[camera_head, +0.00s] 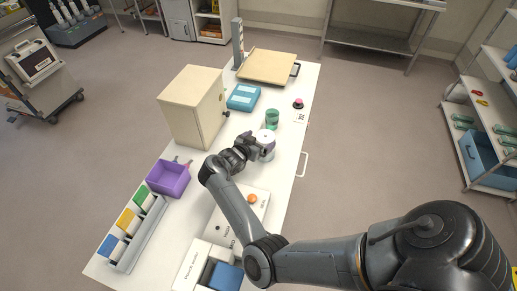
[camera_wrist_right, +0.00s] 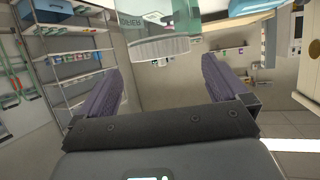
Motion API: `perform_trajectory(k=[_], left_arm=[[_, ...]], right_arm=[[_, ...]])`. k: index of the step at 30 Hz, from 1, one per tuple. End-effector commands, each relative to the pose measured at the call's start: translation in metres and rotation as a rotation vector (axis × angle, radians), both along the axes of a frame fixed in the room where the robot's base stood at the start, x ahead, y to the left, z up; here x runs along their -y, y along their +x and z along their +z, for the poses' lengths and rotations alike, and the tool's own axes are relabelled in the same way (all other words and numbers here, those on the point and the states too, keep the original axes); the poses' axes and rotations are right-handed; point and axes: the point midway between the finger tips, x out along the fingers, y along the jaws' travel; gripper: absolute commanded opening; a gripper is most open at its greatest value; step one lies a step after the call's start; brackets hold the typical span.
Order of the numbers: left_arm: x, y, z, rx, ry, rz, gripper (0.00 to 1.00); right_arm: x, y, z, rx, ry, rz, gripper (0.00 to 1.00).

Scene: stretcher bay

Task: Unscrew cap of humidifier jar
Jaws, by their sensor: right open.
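In the right wrist view, which looks upside down, the jar (camera_wrist_right: 140,17) is a pale green see-through body with lettering. Its ribbed grey cap (camera_wrist_right: 165,48) is directed toward the bottom of the picture. The open fingers of my right gripper (camera_wrist_right: 161,88) are apart, with nothing between them, and the cap appears beyond them. My left gripper is not in view.
A green cup (camera_head: 272,118) stands just beyond the jar. A beige cabinet (camera_head: 190,110) and blue case (camera_head: 243,97) stand to the left. The table's right edge is close.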

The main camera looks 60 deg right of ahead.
Motion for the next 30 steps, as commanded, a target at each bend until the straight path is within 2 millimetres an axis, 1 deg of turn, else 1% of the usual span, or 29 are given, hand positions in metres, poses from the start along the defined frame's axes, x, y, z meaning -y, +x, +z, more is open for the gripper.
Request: perform_trajectory(k=[1,9,12,17,30], left_arm=[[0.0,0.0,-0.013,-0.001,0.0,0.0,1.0],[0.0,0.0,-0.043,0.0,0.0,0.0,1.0],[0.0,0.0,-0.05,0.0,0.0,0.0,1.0],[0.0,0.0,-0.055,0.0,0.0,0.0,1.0],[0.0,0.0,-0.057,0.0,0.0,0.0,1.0]], right_arm=[[0.0,0.0,-0.013,0.0,0.0,-0.001,1.0],[0.0,0.0,-0.043,0.0,0.0,0.0,1.0],[0.0,0.0,-0.051,0.0,0.0,0.0,1.0],[0.003,0.0,-0.056,0.0,-0.001,-0.001,1.0],[0.042,0.0,-0.072,-0.001,-0.001,-0.002,1.0]])
